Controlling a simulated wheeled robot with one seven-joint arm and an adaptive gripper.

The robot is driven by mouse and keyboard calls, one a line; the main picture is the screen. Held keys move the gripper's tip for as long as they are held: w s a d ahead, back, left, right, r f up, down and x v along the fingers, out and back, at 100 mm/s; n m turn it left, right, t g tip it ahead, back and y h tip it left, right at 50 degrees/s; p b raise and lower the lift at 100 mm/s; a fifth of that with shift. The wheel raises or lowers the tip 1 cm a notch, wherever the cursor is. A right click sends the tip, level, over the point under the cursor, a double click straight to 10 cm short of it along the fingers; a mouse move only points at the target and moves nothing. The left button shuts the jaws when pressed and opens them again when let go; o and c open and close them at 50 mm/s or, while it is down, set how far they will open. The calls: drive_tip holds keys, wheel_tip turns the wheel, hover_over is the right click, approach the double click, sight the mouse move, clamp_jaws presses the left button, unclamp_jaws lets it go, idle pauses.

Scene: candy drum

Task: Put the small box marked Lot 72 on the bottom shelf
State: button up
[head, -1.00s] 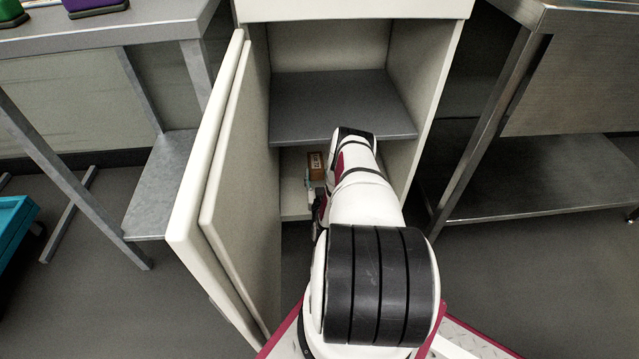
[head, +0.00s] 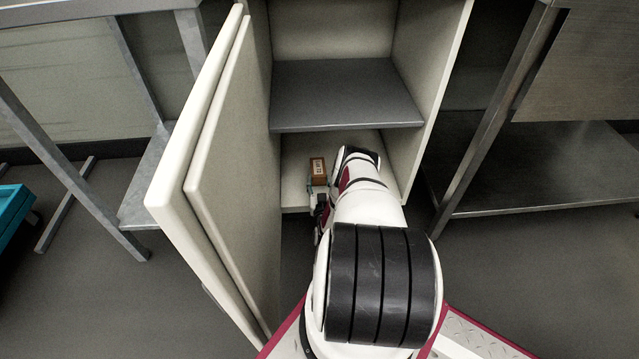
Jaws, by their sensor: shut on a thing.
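The small brown box (head: 318,168) shows in the head view with a pale label on top, too small to read surely. It is inside the open cabinet, low down, over the front part of the bottom shelf (head: 296,178). My gripper (head: 317,186) is shut on the box from the front. My arm hides most of the gripper. I cannot tell whether the box touches the bottom shelf or is held just above it.
A grey middle shelf (head: 345,95) spans the cabinet above the box. The cabinet door (head: 215,170) stands open on the left, close to my arm. Steel tables (head: 560,150) stand on both sides. Bare bottom shelf shows around the box.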

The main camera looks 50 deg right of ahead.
drive_tip(key=o, duration=1.4)
drive_tip(key=shift+f, duration=0.1)
drive_tip(key=shift+c, duration=0.2)
drive_tip(key=shift+s+a, duration=0.1)
drive_tip(key=shift+a, duration=0.05)
drive_tip(key=p+v, duration=0.2)
drive_tip(key=v, duration=0.9)
drive_tip(key=shift+s+a, duration=0.25)
